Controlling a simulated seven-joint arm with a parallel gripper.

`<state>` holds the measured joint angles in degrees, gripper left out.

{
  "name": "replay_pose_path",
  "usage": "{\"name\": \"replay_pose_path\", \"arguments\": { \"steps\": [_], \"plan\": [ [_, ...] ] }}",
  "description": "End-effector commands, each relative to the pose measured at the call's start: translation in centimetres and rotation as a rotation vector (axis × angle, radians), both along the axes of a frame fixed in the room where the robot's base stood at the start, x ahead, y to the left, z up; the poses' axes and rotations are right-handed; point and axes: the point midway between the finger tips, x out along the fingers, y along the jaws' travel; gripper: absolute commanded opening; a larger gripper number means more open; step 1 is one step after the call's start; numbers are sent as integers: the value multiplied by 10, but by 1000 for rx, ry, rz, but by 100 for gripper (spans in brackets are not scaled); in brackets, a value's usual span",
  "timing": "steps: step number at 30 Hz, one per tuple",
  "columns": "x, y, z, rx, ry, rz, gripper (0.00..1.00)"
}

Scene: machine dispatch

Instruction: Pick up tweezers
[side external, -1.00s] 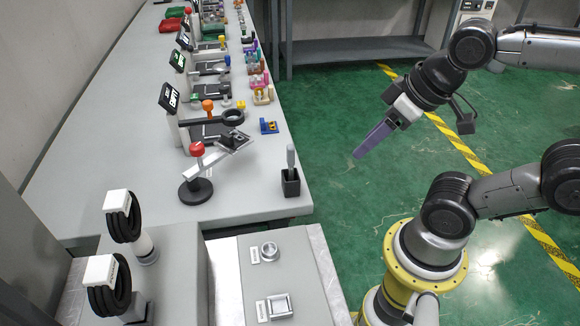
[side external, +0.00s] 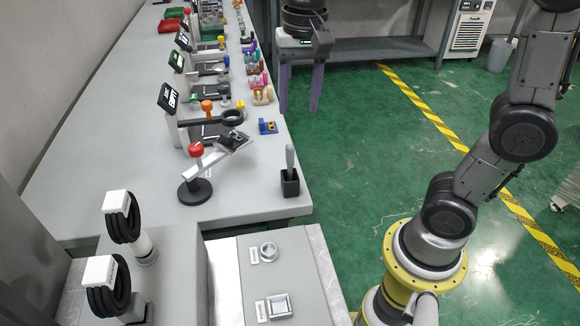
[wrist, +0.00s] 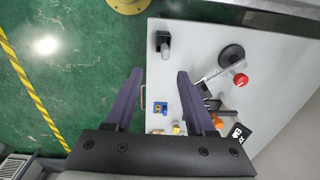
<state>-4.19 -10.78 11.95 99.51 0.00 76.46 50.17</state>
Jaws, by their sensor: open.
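A slim grey upright item, apparently the tweezers (side external: 290,157), stands in a small black holder (side external: 290,183) near the right edge of the grey bench. The wrist view shows the grey item (wrist: 165,50) and the holder (wrist: 158,37) from above, beyond my fingertips; the item's exact shape is too small to tell. My gripper (side external: 299,106) is open and empty, its two purple fingers pointing down. It is well apart from the holder, farther back in the side view. The wrist view shows both fingers (wrist: 160,74) spread wide.
A stand with a round black base (side external: 196,192) and red knob (side external: 195,149) is left of the holder. A blue and yellow block (side external: 268,127) lies behind it. More coloured items line the bench (side external: 110,160). Green floor (side external: 370,160) is clear to the right.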

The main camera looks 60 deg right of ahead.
Motion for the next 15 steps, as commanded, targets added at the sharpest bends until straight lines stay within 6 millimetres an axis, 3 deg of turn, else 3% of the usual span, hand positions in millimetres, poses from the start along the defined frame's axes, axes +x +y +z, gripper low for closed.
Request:
{"name": "replay_pose_path", "arguments": {
  "steps": [2, 8, 15],
  "plan": [
    [9, 3, -9, -3, 28, 9, 55],
    [11, 5, -30, -4, 57, 16, 55],
    [10, 5, -75, -4, 55, 17, 55]
  ]
}}
